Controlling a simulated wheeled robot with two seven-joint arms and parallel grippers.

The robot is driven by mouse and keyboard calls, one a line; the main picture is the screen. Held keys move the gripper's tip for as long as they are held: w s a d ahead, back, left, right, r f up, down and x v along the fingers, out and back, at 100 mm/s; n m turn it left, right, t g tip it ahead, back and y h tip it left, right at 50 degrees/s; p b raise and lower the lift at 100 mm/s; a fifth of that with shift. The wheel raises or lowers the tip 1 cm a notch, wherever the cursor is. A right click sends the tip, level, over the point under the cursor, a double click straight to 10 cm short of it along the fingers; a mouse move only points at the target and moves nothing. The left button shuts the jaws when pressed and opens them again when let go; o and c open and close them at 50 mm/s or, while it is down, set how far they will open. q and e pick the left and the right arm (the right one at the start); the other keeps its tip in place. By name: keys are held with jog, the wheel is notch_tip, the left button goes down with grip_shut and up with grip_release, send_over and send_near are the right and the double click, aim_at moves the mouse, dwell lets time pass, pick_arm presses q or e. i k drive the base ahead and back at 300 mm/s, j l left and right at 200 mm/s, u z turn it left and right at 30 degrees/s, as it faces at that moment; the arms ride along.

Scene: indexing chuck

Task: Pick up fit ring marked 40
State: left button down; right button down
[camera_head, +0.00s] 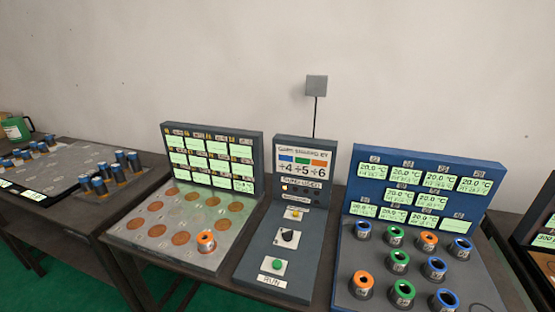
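Neither of my grippers shows in the head view. Several fit rings with coloured tops stand on the blue-backed panel at the right: an orange ring (427,241), a second orange ring (362,285), a front green ring (402,293), a back green ring (394,236), a middle green ring (398,262), and several blue rings, one at the back left (363,230). One more orange ring (206,242) stands alone on the grey panel at the left. The numbers on the rings are too small to read, so I cannot tell which is marked 40.
The grey left panel (150,243) has several copper discs and a display board (212,158). A control box (275,255) with a RUN label and green button stands between the panels. Blue-topped cylinders (118,173) stand on a table at far left.

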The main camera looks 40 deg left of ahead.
aim_at(206, 241)
jog(key=u, duration=1.75)
